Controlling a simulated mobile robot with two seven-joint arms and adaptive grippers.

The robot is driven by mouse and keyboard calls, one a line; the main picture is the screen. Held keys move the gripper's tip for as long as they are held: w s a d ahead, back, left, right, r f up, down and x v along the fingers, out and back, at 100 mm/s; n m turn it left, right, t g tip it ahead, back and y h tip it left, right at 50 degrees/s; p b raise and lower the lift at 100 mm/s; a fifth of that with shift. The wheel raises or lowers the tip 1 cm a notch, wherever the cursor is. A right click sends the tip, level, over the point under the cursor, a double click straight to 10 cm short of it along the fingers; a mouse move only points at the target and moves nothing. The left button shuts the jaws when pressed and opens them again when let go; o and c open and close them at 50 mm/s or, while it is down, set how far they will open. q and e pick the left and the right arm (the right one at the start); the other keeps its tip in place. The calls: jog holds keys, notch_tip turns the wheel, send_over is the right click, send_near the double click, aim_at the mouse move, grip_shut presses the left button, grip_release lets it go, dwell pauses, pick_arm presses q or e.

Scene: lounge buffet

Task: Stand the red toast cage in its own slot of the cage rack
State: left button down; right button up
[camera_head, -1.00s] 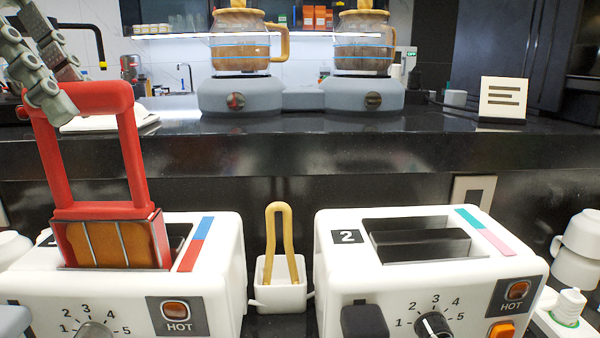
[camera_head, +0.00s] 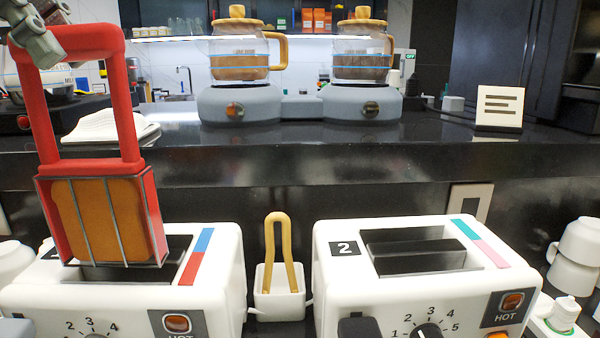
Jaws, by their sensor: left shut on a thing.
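The red toast cage (camera_head: 128,115) holds a browned slice of toast (camera_head: 100,215) behind thin metal wires. My left gripper (camera_head: 50,48) is shut on the top of its red handle, at the upper left. The cage hangs upright over the open slot of the left toaster (camera_head: 215,275), with its lower end at about the slot's level; I cannot tell whether it is fully clear. A blue and red strip (camera_head: 197,255) marks that toaster. The cage rack cannot be made out in this view. My right gripper is not in view.
A second toaster (camera_head: 335,285) marked 2 stands at the right with an empty-looking slot. Wooden tongs (camera_head: 280,235) stand in a white holder (camera_head: 262,302) between the toasters.

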aim_at(35, 67)
pick_arm(q)
notch_tip(35, 67, down, 7)
jog(key=shift+a+r+b, duration=0.1)
jog(key=shift+b, duration=0.95)
jog(key=shift+p+v, duration=0.5)
jog(key=shift+v, duration=0.3)
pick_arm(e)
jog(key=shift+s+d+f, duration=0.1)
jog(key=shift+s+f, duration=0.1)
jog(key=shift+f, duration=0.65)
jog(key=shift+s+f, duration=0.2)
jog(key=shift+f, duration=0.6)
pick_arm(q)
jog(key=shift+r, duration=0.1)
